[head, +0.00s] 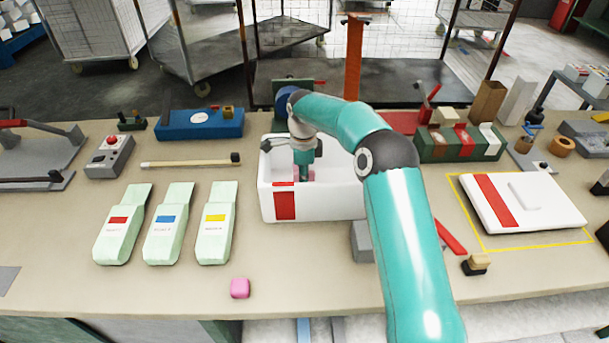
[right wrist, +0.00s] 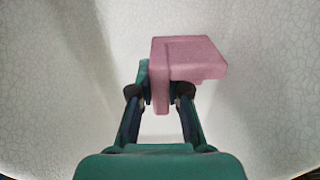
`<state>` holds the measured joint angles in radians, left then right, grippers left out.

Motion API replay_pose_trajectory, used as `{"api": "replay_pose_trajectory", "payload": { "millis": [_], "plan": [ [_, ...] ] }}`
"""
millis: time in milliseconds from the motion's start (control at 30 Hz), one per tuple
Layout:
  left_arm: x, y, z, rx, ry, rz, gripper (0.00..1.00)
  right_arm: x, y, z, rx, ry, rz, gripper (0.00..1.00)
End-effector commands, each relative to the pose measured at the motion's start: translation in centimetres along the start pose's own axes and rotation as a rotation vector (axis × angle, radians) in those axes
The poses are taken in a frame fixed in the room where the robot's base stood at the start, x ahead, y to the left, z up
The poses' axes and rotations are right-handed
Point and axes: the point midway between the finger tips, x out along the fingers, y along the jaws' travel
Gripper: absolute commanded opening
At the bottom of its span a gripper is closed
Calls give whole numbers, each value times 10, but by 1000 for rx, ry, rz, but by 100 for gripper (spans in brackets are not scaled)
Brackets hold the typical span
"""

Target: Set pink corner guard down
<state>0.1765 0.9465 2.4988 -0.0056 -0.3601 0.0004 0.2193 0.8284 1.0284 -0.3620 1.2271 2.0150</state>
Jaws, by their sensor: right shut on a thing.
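A pink corner guard (right wrist: 188,58) is held between the fingers of my right gripper (right wrist: 160,92) in the right wrist view. In the head view my right gripper (head: 304,160) reaches down into the open white foam box (head: 325,205), which has a red band on its front. Only a little of the held guard (head: 297,174) shows there, behind the front wall. The wrist view shows pale foam walls around it; whether it touches the bottom cannot be told. A second pink piece (head: 240,288) lies on the table (head: 180,287) near the front edge. My left gripper is not in view.
A white lid (head: 540,205) with a red band lies in a yellow outline at right. Several pale green pouches (head: 166,225) lie at left. A blue case (head: 199,123) and a green tray (head: 445,152) stand behind. The front left table is mostly clear.

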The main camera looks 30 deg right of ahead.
Motion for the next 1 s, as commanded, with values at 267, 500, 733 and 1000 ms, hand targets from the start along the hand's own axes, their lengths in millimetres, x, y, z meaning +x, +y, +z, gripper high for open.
{"api": "replay_pose_trajectory", "payload": {
  "millis": [267,500,733,1000],
  "plan": [
    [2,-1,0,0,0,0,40,3,0,1,-1,0,0,0],
    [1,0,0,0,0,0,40,1,0,1,-2,0,0,41],
    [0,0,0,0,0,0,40,0,0,1,-2,0,-1,41],
    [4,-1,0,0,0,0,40,-27,-1,1,-2,-1,-5,41]
  ]
}}
